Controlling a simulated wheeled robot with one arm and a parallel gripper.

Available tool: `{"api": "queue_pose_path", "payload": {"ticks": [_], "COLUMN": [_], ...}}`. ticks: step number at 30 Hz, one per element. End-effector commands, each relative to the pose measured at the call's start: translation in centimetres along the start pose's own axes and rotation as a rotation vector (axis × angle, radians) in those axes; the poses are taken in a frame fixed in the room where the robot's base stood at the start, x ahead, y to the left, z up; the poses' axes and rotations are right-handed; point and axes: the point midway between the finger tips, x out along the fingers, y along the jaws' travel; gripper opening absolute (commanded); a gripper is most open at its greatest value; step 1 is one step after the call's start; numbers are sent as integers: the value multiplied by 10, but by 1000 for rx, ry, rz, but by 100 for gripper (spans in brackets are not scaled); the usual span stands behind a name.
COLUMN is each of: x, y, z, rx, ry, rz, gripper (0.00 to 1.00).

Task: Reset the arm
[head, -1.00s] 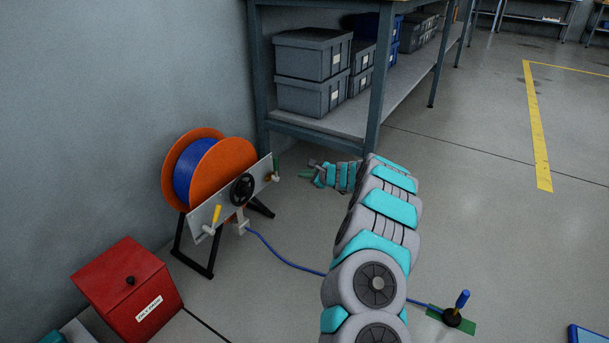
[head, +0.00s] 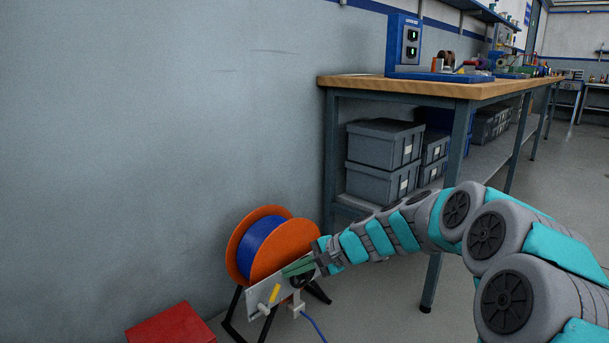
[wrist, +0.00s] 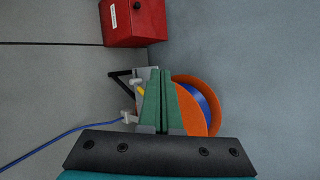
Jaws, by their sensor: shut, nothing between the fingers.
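My arm reaches in from the right in the head view, bent at several joints. My gripper (head: 298,268) is at its end, in front of the cable reel's plate. In the wrist view the green fingers of my gripper (wrist: 161,80) lie together, shut and empty. The orange reel (head: 294,243) with blue cable stands behind the fingers on black legs. In the wrist view the reel (wrist: 189,105) is partly hidden by the fingers. I cannot tell whether the fingers touch the plate or its black handwheel.
A red box (head: 172,326) stands on the floor at the lower left. A workbench (head: 400,86) with grey bins (head: 385,145) on its lower shelf stands behind the arm. A blue cable (head: 315,327) runs from the reel. The grey wall is close on the left.

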Motion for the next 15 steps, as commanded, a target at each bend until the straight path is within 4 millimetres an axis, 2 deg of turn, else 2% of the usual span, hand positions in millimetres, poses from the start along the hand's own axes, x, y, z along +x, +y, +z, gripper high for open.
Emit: {"api": "queue_pose_path", "payload": {"ticks": [1, 6, 8, 15], "x": [-6, -28, -38, -85], "y": [10, 58, 76, 164], "z": [23, 83, 101, 154], "rx": [-54, -231, -289, -481], "ry": [-13, -38, -45, -56], "rz": [44, 205, 263, 515], "gripper": [0, 0, 0, 0]}}
